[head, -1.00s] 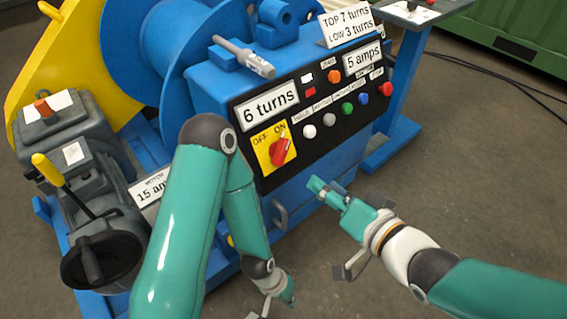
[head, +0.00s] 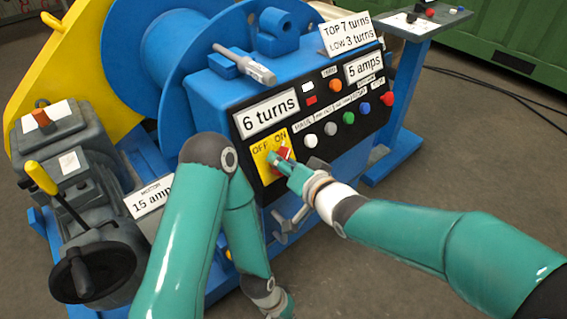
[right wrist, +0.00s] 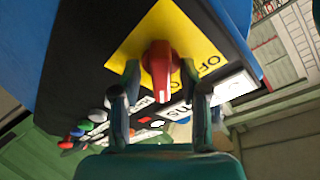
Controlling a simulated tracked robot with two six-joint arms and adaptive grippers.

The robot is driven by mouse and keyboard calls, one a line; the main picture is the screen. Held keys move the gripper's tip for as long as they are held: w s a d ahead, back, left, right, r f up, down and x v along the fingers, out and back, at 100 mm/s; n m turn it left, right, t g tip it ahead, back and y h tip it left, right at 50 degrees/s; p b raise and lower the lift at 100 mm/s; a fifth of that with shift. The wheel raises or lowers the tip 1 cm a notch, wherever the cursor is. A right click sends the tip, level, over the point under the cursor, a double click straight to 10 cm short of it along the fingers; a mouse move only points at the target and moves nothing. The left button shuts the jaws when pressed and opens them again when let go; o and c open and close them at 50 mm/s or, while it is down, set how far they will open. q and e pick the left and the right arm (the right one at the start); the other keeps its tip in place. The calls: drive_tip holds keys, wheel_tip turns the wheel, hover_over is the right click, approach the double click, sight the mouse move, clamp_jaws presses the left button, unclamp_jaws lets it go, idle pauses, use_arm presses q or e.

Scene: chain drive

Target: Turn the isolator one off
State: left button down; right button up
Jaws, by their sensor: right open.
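The isolator is a red rotary knob (head: 283,152) on a yellow OFF/ON plate (head: 262,165) at the panel's left end. In the right wrist view the knob (right wrist: 160,58) stands between my right gripper's two spread fingers (right wrist: 158,80), with its white mark toward the lower edge of the picture. The knob's handle leans to the ON side. My right gripper (head: 278,163) is open at the knob and partly covers it in the head view. I cannot tell whether the fingers touch it. My left gripper (head: 283,305) hangs low at the bottom edge, partly cut off.
Several coloured buttons line the black panel, including a white one (head: 310,141) and a red one (head: 387,98). A motor with a black handwheel (head: 95,268) stands at left.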

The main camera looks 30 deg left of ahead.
drive_tip(key=shift+w+a+f, duration=0.1)
drive_tip(key=shift+a, duration=0.15)
clamp_jaws()
